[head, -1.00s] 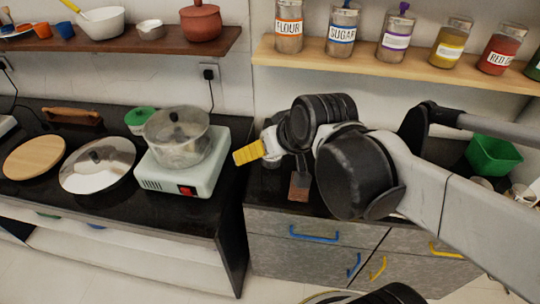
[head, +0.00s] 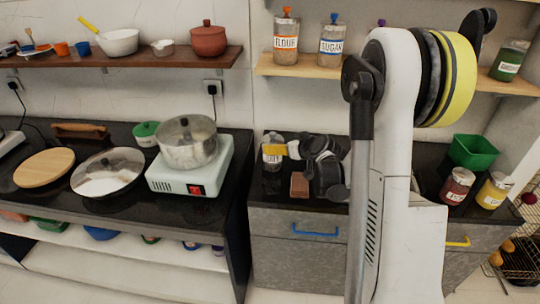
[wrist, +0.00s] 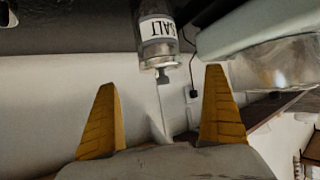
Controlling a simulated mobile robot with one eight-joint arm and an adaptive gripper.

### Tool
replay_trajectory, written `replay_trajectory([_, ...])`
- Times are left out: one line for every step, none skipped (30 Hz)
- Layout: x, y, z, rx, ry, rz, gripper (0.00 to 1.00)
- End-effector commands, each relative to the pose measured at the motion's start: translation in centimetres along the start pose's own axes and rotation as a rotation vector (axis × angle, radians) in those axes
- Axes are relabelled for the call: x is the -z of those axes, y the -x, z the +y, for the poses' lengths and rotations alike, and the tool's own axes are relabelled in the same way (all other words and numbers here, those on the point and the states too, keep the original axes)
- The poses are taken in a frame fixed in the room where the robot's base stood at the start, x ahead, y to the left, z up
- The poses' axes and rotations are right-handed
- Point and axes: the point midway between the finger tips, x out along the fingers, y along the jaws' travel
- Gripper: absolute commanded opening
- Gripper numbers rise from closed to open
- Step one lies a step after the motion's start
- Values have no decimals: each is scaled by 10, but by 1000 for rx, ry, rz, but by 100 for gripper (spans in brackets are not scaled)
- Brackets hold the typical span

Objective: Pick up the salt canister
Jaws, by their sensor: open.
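The salt canister (head: 272,160) stands on the dark counter in the head view, near the counter's left edge. In the wrist view it appears upside down at the top, a clear jar (wrist: 158,30) with a white SALT label and a metallic lid. My gripper (head: 291,150) is just to its right in the head view, low over the counter. In the wrist view my gripper (wrist: 162,78) is open, its two yellow fingers apart and empty. The canister lies ahead of the gap between the fingertips. Whether a finger touches it cannot be told.
A stove (head: 190,178) with a clear-lidded pot (head: 187,142) stands left of the canister, across a gap between counters. A small brown block (head: 299,185) lies close to my gripper. A red jar (head: 457,186) and a green bin (head: 473,152) are at the right. A shelf hangs above.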

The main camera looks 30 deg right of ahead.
Motion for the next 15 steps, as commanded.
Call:
replay_trajectory([-2, -10, -1, 2, 1, 0, 100])
replay_trajectory([-2, -15, -1, 2, 1, 0, 100])
replay_trajectory([-2, -23, -1, 2, 2, 0, 100])
replay_trajectory([-2, -28, -1, 2, 1, 0, 100])
replay_trajectory([-2, -33, -1, 2, 1, 0, 100])
replay_trajectory([-2, -38, -1, 1, 1, 0, 100])
replay_trajectory([-1, -41, -1, 1, 1, 0, 100])
replay_trajectory([-1, -43, -1, 1, 1, 0, 100])
replay_trajectory([-1, -46, -1, 1, 1, 0, 100])
replay_trajectory([-1, -48, -1, 1, 1, -1, 100])
replay_trajectory([-1, -50, -1, 1, 1, -1, 100])
replay_trajectory([-2, -55, -2, 2, 1, -1, 100])
replay_trajectory([-2, -59, -2, 2, 1, -1, 100])
replay_trajectory([-2, -64, -2, 3, 0, -1, 100])
replay_trajectory([-3, -70, -2, 3, 0, -1, 100])
